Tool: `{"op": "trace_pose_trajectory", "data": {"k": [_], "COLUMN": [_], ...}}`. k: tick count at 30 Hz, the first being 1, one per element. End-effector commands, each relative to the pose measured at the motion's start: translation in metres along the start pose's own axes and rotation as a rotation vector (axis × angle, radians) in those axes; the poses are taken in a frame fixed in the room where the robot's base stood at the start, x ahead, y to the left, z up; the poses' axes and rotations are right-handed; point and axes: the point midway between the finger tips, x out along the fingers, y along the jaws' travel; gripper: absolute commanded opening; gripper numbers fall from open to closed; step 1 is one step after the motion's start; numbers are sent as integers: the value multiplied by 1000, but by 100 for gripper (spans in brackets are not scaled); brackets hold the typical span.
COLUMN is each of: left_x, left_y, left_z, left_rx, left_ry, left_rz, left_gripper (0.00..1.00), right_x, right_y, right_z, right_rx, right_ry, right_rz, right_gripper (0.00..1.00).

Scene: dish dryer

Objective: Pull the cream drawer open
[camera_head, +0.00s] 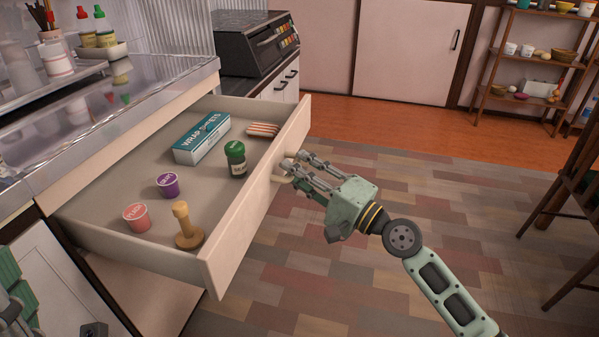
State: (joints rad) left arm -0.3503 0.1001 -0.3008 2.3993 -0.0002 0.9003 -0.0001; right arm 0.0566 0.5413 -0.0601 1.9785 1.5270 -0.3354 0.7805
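The cream drawer (250,214) stands pulled out from under the counter, with its inside showing. My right gripper (291,170) is at the outer face of the drawer front, with its fingers closed around the small pale handle (278,178). The fingers hide part of the handle. A small part of what looks like my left gripper (14,312) shows at the lower left edge, and its fingers cannot be made out.
The drawer holds a wrap sheets box (202,138), a green-lidded jar (236,160), a striped packet (263,130), two small cups (168,185) and a wooden tamper (186,226). Open tiled floor (400,190) lies to the right. A dark wooden stool (575,190) stands at the right edge.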

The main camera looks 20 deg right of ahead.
Motion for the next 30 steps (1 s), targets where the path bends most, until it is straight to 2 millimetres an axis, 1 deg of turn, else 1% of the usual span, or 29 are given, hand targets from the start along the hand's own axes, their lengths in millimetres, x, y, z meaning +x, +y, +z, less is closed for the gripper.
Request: {"op": "trace_pose_trajectory", "data": {"k": [8,11,14,17,24,27,30], "left_x": [1,1,1,0,0,0,0], "left_y": [-1,-1,0,0,0,0,0], "left_z": [-1,-1,0,0,0,0,0], "left_rx": [2,2,1,1,1,1,1], "left_ry": [1,2,1,1,1,1,1], "left_rz": [0,0,0,0,0,0,0], "left_gripper": [0,0,0,0,0,0,0], "right_x": [0,-6,-18,-36,-83,-100,-111], "right_y": [-1,-1,0,0,0,0,0], "right_z": [0,-1,0,0,0,0,0], "right_rx": [-3,-2,-1,1,2,0,1], "right_ry": [1,2,2,3,4,4,3], "right_rz": [-3,-2,-1,1,-1,-1,-1], "right_gripper": [30,30,30,30,30,30,30]}}
